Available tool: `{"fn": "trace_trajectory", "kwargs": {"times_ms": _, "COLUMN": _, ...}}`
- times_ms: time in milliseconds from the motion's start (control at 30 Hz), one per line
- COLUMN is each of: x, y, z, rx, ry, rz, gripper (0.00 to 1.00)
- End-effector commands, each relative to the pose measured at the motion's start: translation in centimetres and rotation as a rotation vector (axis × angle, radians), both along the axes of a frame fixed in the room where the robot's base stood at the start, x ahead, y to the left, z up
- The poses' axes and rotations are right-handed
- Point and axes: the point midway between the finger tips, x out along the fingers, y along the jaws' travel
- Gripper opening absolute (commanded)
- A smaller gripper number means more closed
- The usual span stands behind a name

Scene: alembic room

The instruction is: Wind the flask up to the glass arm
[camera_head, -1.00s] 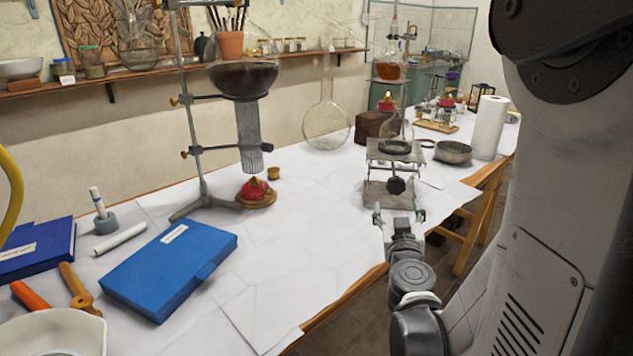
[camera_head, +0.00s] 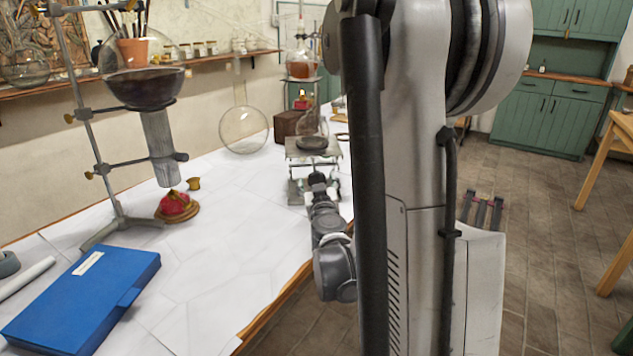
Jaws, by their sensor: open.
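A lab jack (camera_head: 297,154) stands near the table's right edge, with a dark ring (camera_head: 312,143) on its top plate. A small clear flask (camera_head: 312,124) appears to stand on the ring; its outline is faint against the background. The glass arm is too thin and clear to make out surely above it. My gripper (camera_head: 317,186) is open at the front of the jack, its fingers around the height of the jack's knob. The knob is mostly hidden behind my gripper, and I cannot tell whether they touch.
A large round clear flask (camera_head: 243,128) stands left of a brown block (camera_head: 287,125). A blue case (camera_head: 85,300) lies at front left. The white tabletop (camera_head: 225,230) between is clear.

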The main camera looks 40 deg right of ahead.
Motion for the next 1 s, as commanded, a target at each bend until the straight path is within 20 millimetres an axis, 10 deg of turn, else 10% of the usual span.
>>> {"fn": "trace_trajectory", "kwargs": {"times_ms": 500, "x": 1.24, "y": -0.95, "z": 0.02, "rx": 0.000, "ry": 0.000, "rz": 0.000, "gripper": 0.59}}
{"fn": "trace_trajectory", "kwargs": {"times_ms": 833, "x": 1.23, "y": -0.93, "z": 0.02, "rx": 0.000, "ry": 0.000, "rz": 0.000, "gripper": 0.15}}
{"fn": "trace_trajectory", "kwargs": {"times_ms": 1000, "x": 1.22, "y": -0.92, "z": 0.01, "rx": 0.005, "ry": -0.004, "rz": 0.000, "gripper": 0.14}}
